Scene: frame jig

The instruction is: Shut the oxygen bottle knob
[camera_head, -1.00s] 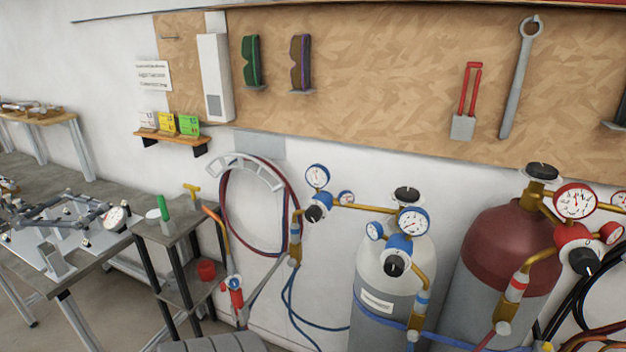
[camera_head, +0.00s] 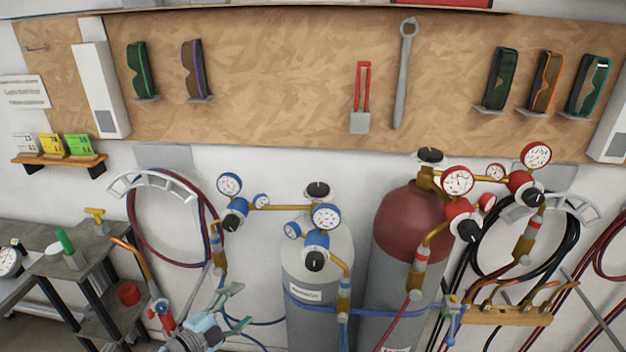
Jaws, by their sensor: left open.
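The grey bottle with a pale top (camera_head: 318,262) and blue regulators stands at bottom centre; its small label is too small to read surely. A black knob (camera_head: 317,190) sits on top of its valve. Another black knob (camera_head: 314,261) faces forward on the blue regulator, below the gauge (camera_head: 326,216). My left gripper (camera_head: 236,308) is at the bottom, left of and apart from this bottle, with its fingers apart and nothing between them. It is well below the top knob. My right gripper is not in view.
A maroon-topped bottle (camera_head: 408,222) with red gauges stands close on the right. Hoses hang on a wall bracket (camera_head: 165,185) at left and loop in front of the bottles. A small shelf table (camera_head: 85,262) stands at left.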

